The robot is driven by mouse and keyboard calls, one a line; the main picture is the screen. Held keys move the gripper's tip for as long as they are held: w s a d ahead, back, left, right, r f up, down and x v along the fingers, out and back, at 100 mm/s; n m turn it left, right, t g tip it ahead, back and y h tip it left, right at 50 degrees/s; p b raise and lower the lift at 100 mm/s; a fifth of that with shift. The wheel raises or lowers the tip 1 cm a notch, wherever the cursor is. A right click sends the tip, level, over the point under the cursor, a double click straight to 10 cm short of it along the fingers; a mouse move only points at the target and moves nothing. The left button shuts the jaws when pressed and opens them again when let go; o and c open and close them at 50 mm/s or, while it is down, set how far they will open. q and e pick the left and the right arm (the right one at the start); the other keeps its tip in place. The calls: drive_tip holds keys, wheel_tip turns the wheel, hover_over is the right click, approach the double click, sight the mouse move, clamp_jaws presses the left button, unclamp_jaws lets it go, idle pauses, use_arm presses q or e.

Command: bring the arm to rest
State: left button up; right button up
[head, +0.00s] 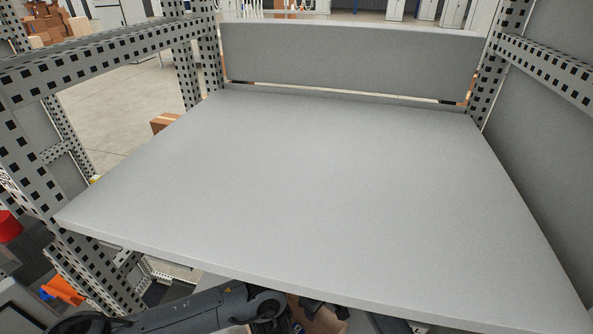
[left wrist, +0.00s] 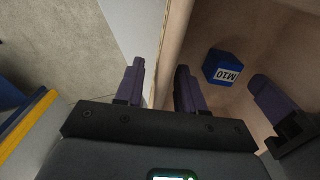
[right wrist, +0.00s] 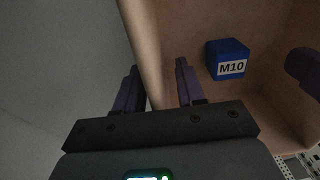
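In the left wrist view, my left gripper (left wrist: 160,75) is open. Its two dark purple fingers stand apart on either side of a brown box wall (left wrist: 175,38). In the right wrist view, my right gripper (right wrist: 157,67) is also open, its fingers on either side of a box wall (right wrist: 143,40). A finger of the other gripper shows at the right of each wrist view. In the head view, only parts of my arm and a dark gripper part show at the bottom edge; the fingertips are hidden.
A blue block labelled M10 (right wrist: 227,60) lies inside the cardboard box; it also shows in the left wrist view (left wrist: 223,68). A wide, bare grey panel (head: 290,190) fills the head view, with perforated metal posts (head: 205,60) around it. Part of the box (head: 318,318) shows below its front edge.

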use_arm(q)
drive_tip(key=shift+s+r+p, duration=0.1)
drive_tip(key=shift+r+p, duration=0.6)
drive_tip(key=shift+p, duration=0.1)
use_arm(e)
drive_tip(key=shift+s+r, duration=0.1)
drive_tip(key=shift+r, duration=0.7)
use_arm(q)
drive_tip(key=shift+r+p, duration=0.65)
drive_tip(key=shift+r, duration=0.05)
use_arm(e)
drive_tip(key=shift+r, duration=0.7)
use_arm(q)
drive_tip(key=shift+r+p, duration=0.35)
use_arm(e)
drive_tip(key=shift+r, duration=0.3)
use_arm(q)
drive_tip(key=shift+f, duration=0.2)
use_arm(e)
drive_tip(key=shift+f, duration=0.15)
